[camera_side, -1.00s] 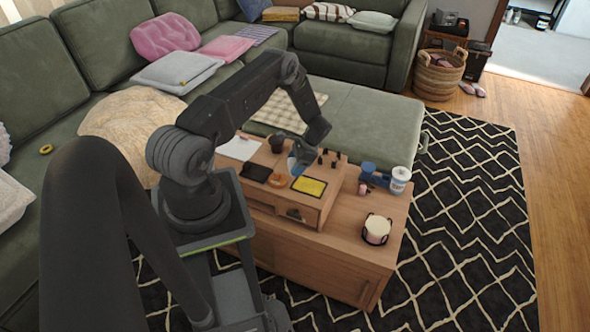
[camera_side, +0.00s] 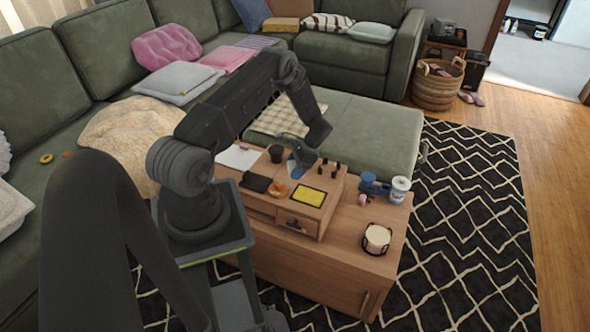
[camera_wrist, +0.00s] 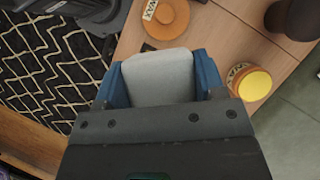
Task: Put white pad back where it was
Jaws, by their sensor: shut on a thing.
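My gripper (camera_wrist: 157,85) is shut on a pale grey-white pad (camera_wrist: 157,75), which sits between its two blue fingers in the wrist view. In the side view my gripper (camera_side: 297,162) is over the small drawer unit on the wooden cabinet, between a dark cup and several small dark upright items. The held pad is mostly hidden there, and I cannot tell whether it touches the surface. A flat white sheet or pad (camera_side: 240,157) lies at the back left of the cabinet top.
Around the gripper are the dark cup (camera_side: 276,153), a black flat item (camera_side: 256,183), an orange round item (camera_side: 279,190) and a yellow-faced pad (camera_side: 308,196). A yellow-topped tin (camera_wrist: 250,83) is close to the right finger. A candle holder (camera_side: 377,238) stands at the front right.

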